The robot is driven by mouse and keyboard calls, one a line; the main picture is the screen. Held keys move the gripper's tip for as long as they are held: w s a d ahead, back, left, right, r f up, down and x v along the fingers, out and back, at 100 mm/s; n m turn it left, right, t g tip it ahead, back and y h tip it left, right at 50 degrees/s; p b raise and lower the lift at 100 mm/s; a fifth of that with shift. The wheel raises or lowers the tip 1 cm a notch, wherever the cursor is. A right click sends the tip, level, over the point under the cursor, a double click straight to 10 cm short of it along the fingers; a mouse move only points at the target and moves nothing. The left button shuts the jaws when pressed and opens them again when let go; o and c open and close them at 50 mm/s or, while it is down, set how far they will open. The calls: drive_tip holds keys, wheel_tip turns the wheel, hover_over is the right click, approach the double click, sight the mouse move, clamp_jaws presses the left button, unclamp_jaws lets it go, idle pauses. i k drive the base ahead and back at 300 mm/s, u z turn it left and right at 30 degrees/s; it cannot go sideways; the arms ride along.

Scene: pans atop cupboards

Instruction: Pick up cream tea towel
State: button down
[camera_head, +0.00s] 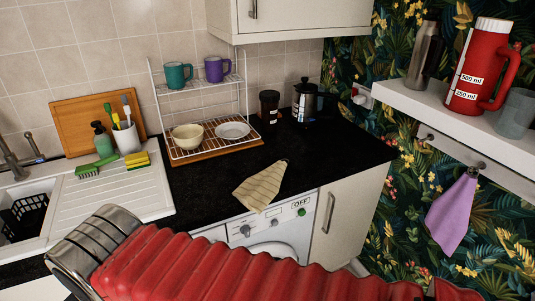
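The cream tea towel (260,186) has thin stripes. It lies at the front edge of the black worktop, its lower part reaching down in front of the washing machine. A small dark loop or tip shows at its upper right corner. The red ribbed sleeve and metal cuff across the bottom look like my arm, apart from the towel in the picture. My gripper is not in view, so I cannot see what it holds.
A two-tier wire rack (200,117) with mugs and bowls stands behind the towel. The worktop (335,150) right of it is clear. A purple cloth (451,213) hangs below a white shelf (455,125) bearing a red jug (477,72). The sink (20,215) is left.

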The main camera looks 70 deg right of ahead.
sight(257, 192)
drive_tip(key=u, duration=0.85)
drive_tip(key=k, duration=1.35)
drive_tip(key=z, duration=1.7)
drive_tip(key=i, duration=0.2)
